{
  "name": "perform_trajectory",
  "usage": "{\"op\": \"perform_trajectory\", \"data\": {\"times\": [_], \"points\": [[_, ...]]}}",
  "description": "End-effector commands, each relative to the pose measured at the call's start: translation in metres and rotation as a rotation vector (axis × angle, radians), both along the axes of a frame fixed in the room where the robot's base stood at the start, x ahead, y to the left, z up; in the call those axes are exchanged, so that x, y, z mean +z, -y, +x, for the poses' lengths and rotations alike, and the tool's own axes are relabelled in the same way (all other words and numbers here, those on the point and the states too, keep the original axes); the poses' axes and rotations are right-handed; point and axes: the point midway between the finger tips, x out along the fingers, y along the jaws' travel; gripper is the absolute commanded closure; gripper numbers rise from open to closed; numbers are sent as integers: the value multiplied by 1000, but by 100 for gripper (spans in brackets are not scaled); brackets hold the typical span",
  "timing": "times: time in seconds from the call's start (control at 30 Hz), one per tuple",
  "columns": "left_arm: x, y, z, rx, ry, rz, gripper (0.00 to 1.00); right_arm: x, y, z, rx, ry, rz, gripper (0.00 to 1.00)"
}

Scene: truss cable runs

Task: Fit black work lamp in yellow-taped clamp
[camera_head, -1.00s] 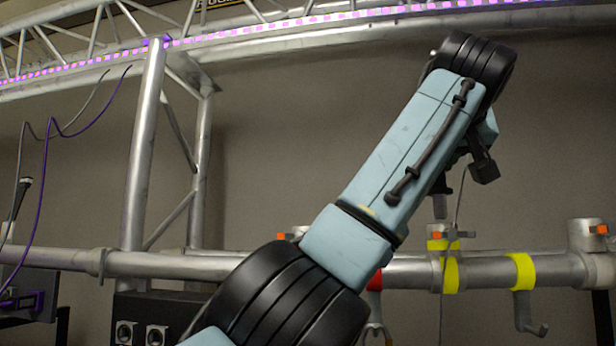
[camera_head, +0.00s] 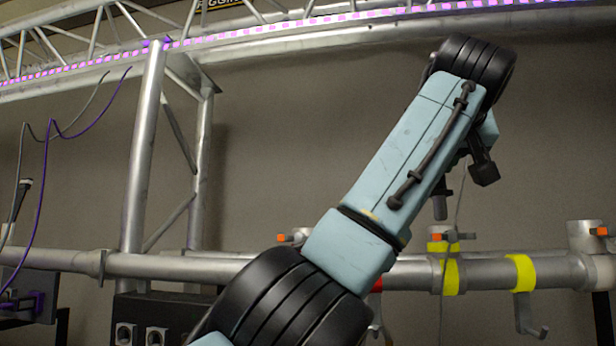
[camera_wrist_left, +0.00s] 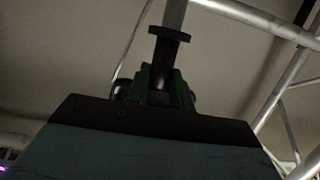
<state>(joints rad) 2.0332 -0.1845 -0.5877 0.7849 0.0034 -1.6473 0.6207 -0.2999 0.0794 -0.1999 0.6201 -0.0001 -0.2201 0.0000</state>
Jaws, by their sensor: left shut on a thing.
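My left arm reaches from the bottom up to the right, and its forearm hides most of my left gripper in the head view. In the left wrist view my left gripper (camera_wrist_left: 160,92) is shut on the black work lamp (camera_wrist_left: 170,34), seen as a dark flange with a grey post beyond it. In the head view a dark stub of the lamp (camera_head: 440,205) points down, a little above the yellow-taped clamp (camera_head: 443,247). The stub looks roughly in line with the clamp and apart from it. My right gripper is not in view.
A horizontal grey pipe (camera_head: 480,274) carries the clamps. Another yellow tape band (camera_head: 520,273) with a hook below and another clamp (camera_head: 585,237) lie to the right. A thin cable (camera_head: 442,310) hangs past the pipe. A truss upright (camera_head: 143,150) stands left.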

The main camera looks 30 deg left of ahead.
Motion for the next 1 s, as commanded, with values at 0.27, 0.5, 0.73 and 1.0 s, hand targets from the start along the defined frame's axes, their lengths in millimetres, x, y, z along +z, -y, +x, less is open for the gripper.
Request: {"op": "perform_trajectory", "data": {"times": [0.27, 0.5, 0.73, 1.0], "points": [[-2, 0, -1, -1, 6, 1, 100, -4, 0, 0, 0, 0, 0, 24], [-7, 0, -1, -1, 5, 0, 100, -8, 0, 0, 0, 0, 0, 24], [-11, 0, -1, -2, 5, 0, 100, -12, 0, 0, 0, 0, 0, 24], [-16, 0, -1, -1, 6, -1, 100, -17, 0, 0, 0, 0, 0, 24]]}}
